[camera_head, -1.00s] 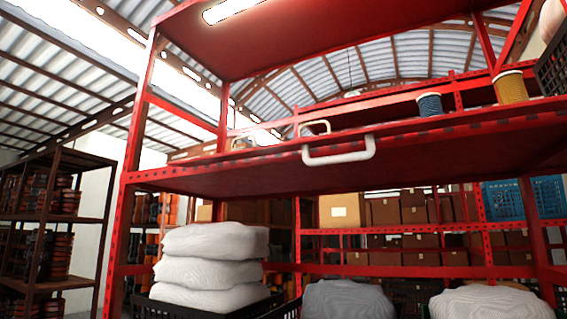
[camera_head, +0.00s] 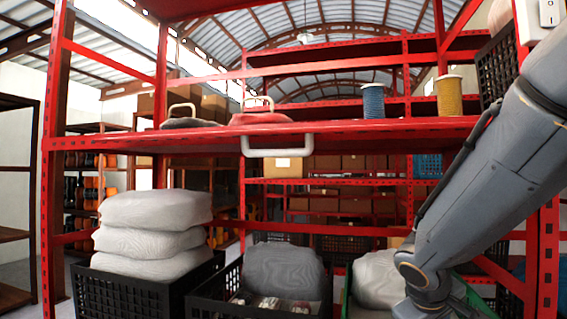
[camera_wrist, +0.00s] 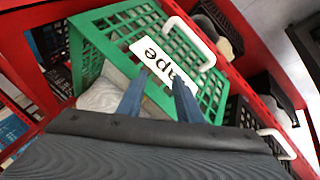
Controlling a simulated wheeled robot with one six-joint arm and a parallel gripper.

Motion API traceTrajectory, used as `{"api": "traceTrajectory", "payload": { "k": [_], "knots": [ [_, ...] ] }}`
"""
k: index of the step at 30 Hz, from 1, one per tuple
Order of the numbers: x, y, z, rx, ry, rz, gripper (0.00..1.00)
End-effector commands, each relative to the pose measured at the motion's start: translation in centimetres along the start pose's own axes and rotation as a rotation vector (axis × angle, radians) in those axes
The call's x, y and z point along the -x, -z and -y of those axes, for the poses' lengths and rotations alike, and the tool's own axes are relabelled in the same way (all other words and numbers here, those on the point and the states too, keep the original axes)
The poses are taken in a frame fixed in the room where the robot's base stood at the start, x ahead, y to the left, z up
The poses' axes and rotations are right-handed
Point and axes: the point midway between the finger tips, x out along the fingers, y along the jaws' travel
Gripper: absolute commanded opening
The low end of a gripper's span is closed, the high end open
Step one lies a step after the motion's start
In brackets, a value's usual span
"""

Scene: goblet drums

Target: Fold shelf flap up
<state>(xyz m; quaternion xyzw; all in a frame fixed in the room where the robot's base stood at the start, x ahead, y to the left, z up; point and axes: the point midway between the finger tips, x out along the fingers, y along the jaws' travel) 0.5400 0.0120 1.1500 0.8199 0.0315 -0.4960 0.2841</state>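The red shelf (camera_head: 330,131) runs across the head view at mid height. A pale U-shaped handle (camera_head: 277,148) hangs at its front edge. I cannot tell which part of the shelf is the flap. My gripper (camera_wrist: 160,77) shows in the wrist view with two blue-grey fingers apart and nothing between them. It faces a green crate (camera_wrist: 88,55) with a white label (camera_wrist: 160,55). A white handle (camera_wrist: 193,43) shows past the label, and another white handle (camera_wrist: 277,143) is at lower right. My gripper is out of sight in the head view.
On the shelf are a blue spool (camera_head: 373,100), a yellow spool (camera_head: 450,96) and a dark crate (camera_head: 497,68). Below are white sacks (camera_head: 155,222), a grey sack (camera_head: 283,272) in a black crate, and another pale sack (camera_head: 376,280). A red upright (camera_head: 53,190) stands at left.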

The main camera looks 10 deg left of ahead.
Motion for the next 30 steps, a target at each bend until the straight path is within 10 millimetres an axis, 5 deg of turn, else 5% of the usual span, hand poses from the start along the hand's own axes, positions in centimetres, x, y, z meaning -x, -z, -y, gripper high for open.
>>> {"api": "traceTrajectory", "payload": {
  "k": [3,8,14,18,22,26,30],
  "knots": [
    [2.6,3.0,-1.5,0.044,-0.036,-0.057,0.33],
    [1.9,7.5,-0.9,-0.010,0.010,-0.228,0.33],
    [3.9,15.3,0.1,-0.088,0.128,-0.530,0.33],
    [7.9,21.4,1.2,-0.140,0.277,-0.805,0.33],
    [13.1,25.4,2.5,-0.165,0.462,-1.043,0.33],
    [19.1,27.2,3.8,-0.159,0.683,-1.251,0.33],
    [25.5,26.6,4.8,-0.119,0.944,-1.427,0.33]
  ]
}}
